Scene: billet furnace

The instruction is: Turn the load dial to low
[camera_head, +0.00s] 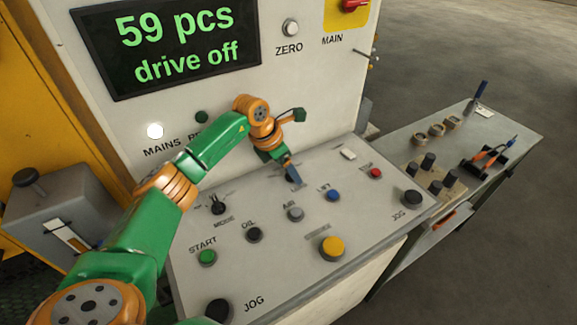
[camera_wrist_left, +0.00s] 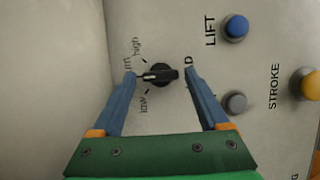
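The black load dial (camera_wrist_left: 160,74) is on the grey panel in the left wrist view. Its white mark points left, toward the middle label between "high" and "low", which a finger partly hides. My left gripper (camera_wrist_left: 160,72) is open, with one blue finger on each side of the dial and small gaps to it. I cannot tell whether the fingertips reach down to the dial's depth. In the head view my left gripper (camera_head: 293,175) is over the upper middle of the sloped panel and hides the dial. My right gripper is in neither view.
The panel also holds a mode knob (camera_head: 217,206), a blue lift button (camera_head: 333,195), a grey button (camera_head: 295,214), a yellow stroke button (camera_head: 332,247) and a green start button (camera_head: 207,257). A screen (camera_head: 180,45) reads "59 pcs drive off". A side bench (camera_head: 455,130) stands at right.

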